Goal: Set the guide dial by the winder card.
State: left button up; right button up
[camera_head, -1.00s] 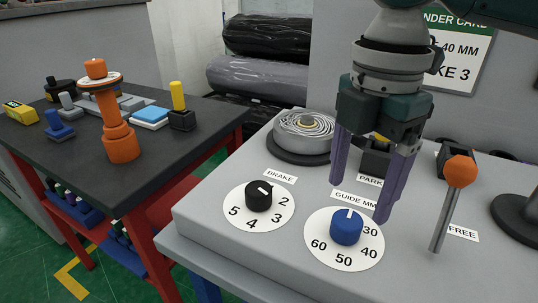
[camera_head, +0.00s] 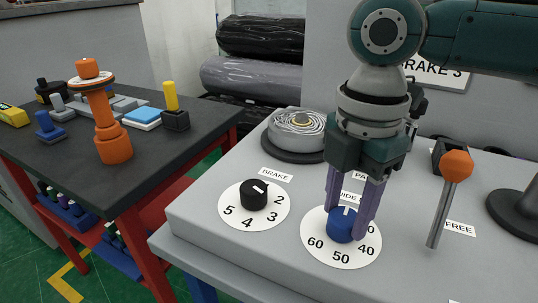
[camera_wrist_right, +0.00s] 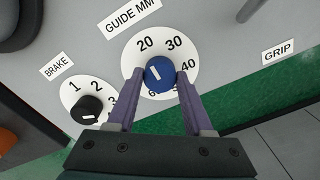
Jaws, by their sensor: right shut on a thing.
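The blue guide dial (camera_head: 341,226) sits on a white number disc (camera_head: 322,256) on the grey bench top. In the right wrist view, the dial (camera_wrist_right: 159,72) has a white mark that seems to face the 20 side. My right gripper (camera_head: 347,228) is shut on the dial, one purple finger on each side; the fingers also show in the right wrist view (camera_wrist_right: 158,100). The winder card (camera_head: 437,72) hangs on the panel behind; my arm hides most of it and "BRAKE 3" shows. My left gripper is not in view.
The black brake dial (camera_head: 253,196) stands just left of the guide dial. An orange-knobbed lever (camera_head: 447,200) rises to the right. A wrapped coil (camera_head: 297,131) sits behind. A dark side table (camera_head: 75,165) holds an orange post and small blocks.

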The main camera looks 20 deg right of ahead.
grip_shut()
